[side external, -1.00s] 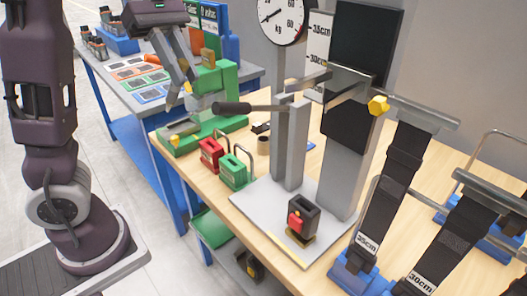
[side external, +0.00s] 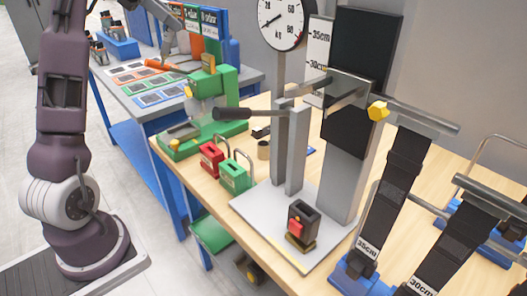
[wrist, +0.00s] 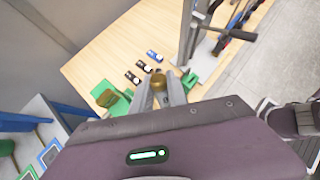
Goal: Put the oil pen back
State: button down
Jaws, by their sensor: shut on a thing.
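My gripper (side external: 184,58) is in the upper left of the side view, behind the green fixture (side external: 222,82) and over the blue table's near end. In the wrist view its fingers (wrist: 160,95) are close together, shut on a slim thing, taken to be the oil pen, that is mostly hidden. A round brass-brown thing (wrist: 158,81) shows at the fingertips; I cannot tell whether it is held or stands on the table beyond. An orange piece (side external: 157,64) lies by the printed cards, left of my gripper.
The blue table (side external: 120,85) carries several cards and a blue rack (side external: 118,44). On the wooden table, a red block (side external: 211,159) and a green block (side external: 235,176) stand left of the grey press stand (side external: 275,215). Upright signs (side external: 208,25) stand behind my gripper.

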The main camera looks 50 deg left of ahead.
jog(key=w+d+f+m+t+h, duration=0.1)
jog(key=w+d+f+h, duration=0.1)
jog(key=w+d+f, duration=0.6)
jog(key=w+d+f+m+t+h, duration=0.1)
jog(key=w+d+f+t, duration=0.1)
jog(key=w+d+f, duration=0.55)
notch_tip(320, 180, down, 13)
jog(key=a, duration=0.2)
jog(key=shift+w, duration=0.4)
jog(key=c, duration=1.7)
grip_release()
jog(key=shift+a+f, duration=0.1)
jog(key=shift+f, duration=0.05)
jog(key=shift+c, duration=0.2)
jog(key=o, duration=0.4)
jog(key=shift+o, duration=0.2)
